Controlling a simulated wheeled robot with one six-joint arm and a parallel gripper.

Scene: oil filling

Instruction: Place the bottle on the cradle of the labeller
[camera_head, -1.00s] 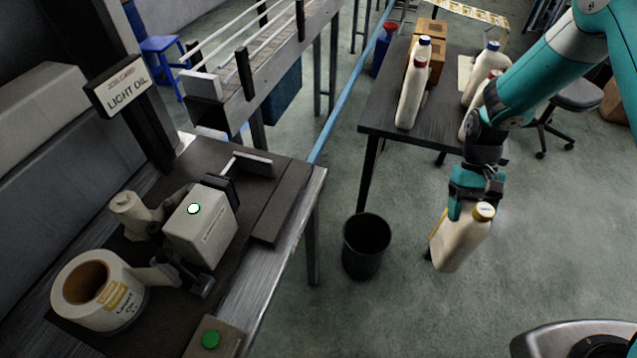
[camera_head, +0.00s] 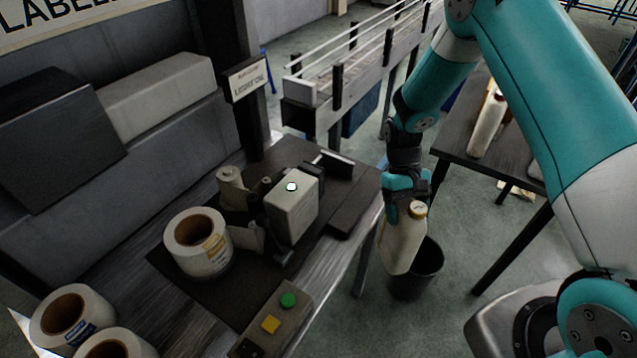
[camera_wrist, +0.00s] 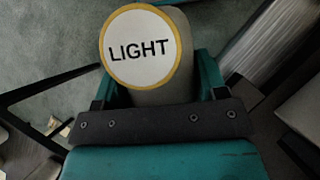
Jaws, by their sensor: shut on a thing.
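My gripper (camera_head: 407,192) is shut on a cream bottle (camera_head: 400,245) with a yellow-rimmed cap. It holds the bottle in the air, slightly tilted, just right of the labelling bench's edge. In the wrist view the cap of the bottle (camera_wrist: 139,48) reads "LIGHT", and the gripper (camera_wrist: 160,95) has a finger on each side of it. The labeller (camera_head: 292,208) stands on the bench to the left of the bottle, a pale box with rollers and a label roll (camera_head: 198,243). I cannot clearly make out its cradle.
A button box (camera_head: 275,315) with green and yellow buttons sits at the bench's front. Spare rolls (camera_head: 72,315) lie at lower left. A black bin (camera_head: 420,270) stands on the floor behind the bottle. A conveyor (camera_head: 345,75) is behind; a dark table (camera_head: 480,150) with a bottle is at right.

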